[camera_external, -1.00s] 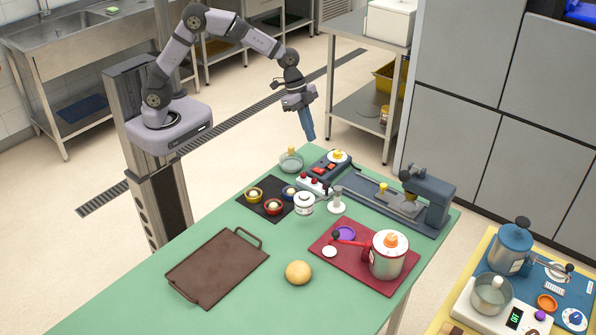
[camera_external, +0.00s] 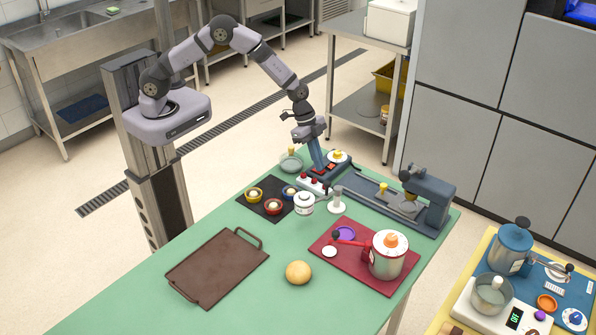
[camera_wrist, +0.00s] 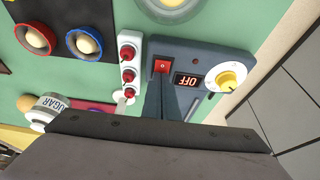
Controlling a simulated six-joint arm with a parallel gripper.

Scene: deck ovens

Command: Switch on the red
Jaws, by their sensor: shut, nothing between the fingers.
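A blue control box (camera_external: 345,167) on the green table has a red rocker switch (camera_wrist: 162,66), a display reading OFF (camera_wrist: 188,80) and a yellow-and-white knob (camera_wrist: 228,81). Beside it, a white strip (camera_wrist: 127,75) carries several red switches; the strip also shows in the external view (camera_external: 314,186). My gripper (camera_wrist: 160,82) is shut and empty, pointing down. Its blue fingertips are at the near edge of the red rocker switch in the wrist view. I cannot tell whether they touch it. In the external view, my gripper (camera_external: 318,166) is over the box and partly hides its switch.
A dark mat (camera_external: 273,210) with several small bowls lies left of the strip. A glass bowl (camera_external: 291,165) stands behind it. A sugar jar (camera_external: 304,204) and a white stand (camera_external: 337,204) are in front. A blue press machine (camera_external: 432,197) is at right.

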